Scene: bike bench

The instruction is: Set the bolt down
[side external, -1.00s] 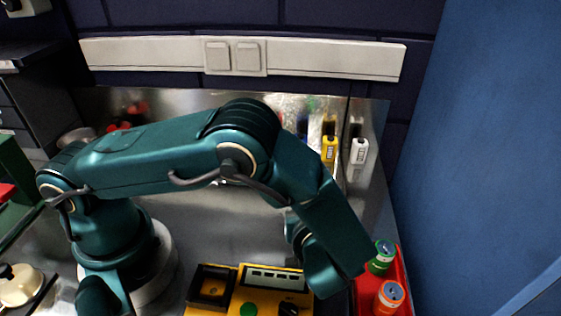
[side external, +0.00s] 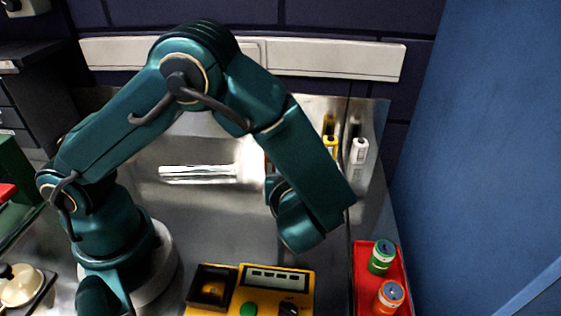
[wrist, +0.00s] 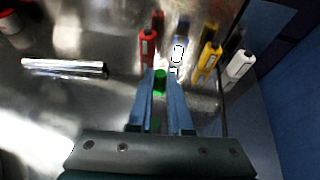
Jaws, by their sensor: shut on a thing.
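In the wrist view my gripper (wrist: 160,85) is shut on a small green piece (wrist: 160,80), which I take to be the bolt. Only a short green part of it shows between the fingertips; its full shape is hidden. The gripper holds it above the metal bench (wrist: 110,105), pointing toward a row of bottles. In the side external view my own wrist hides the fingers and the bolt.
Bottles stand at the back: red (wrist: 147,48), blue (wrist: 178,52), yellow (wrist: 208,60) and white (wrist: 240,66). A silver tube (side external: 200,175) lies on the bench. A yellow device (side external: 262,292) is in front. A red tray (side external: 362,280) holds green (side external: 382,257) and orange (side external: 389,296) cans.

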